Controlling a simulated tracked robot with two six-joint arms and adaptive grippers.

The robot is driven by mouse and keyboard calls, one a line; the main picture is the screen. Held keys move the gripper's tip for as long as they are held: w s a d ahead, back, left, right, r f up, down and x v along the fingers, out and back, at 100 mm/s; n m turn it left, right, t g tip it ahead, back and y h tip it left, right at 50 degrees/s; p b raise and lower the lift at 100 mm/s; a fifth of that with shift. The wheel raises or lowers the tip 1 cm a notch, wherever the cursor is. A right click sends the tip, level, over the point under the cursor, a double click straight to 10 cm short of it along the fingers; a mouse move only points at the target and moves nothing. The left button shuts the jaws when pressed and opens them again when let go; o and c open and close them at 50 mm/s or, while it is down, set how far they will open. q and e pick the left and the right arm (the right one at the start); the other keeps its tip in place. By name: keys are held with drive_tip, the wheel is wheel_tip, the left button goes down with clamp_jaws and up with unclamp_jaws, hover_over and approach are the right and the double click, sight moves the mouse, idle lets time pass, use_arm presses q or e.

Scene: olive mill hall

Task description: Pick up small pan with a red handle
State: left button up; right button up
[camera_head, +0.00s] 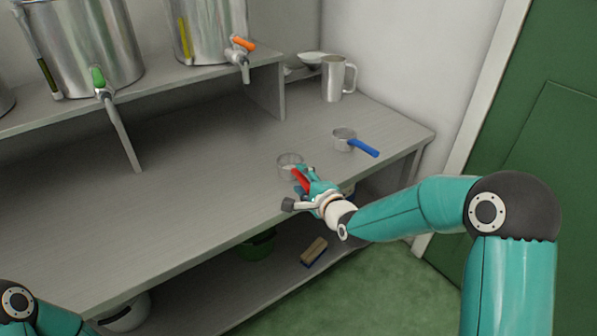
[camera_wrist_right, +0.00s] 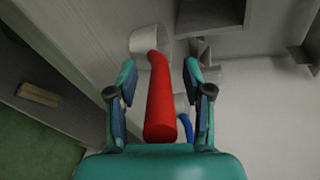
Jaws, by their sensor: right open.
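The small pan (camera_head: 289,161) with a red handle stands on the grey bench near its front edge. Its red handle (camera_head: 300,179) points toward the front edge and my right gripper. My right gripper (camera_head: 311,182) is at the handle. In the right wrist view, the pan (camera_wrist_right: 150,38) lies ahead of the fingers, and the red handle runs back between them. My right gripper (camera_wrist_right: 158,78) is open there, with a visible gap on both sides of the handle. Part of my left arm shows at the lower left of the head view, but its gripper is out of view.
A similar pan (camera_head: 344,138) with a blue handle stands behind and to the right. A steel mug (camera_head: 335,80) and white dish (camera_head: 312,58) are farther back. Steel tanks (camera_head: 90,45) with taps stand on a raised shelf. A brush (camera_head: 314,250) lies on the lower shelf.

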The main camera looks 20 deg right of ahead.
drive_tip(key=shift+c, duration=0.2)
clamp_jaws()
drive_tip(key=shift+r, duration=0.2)
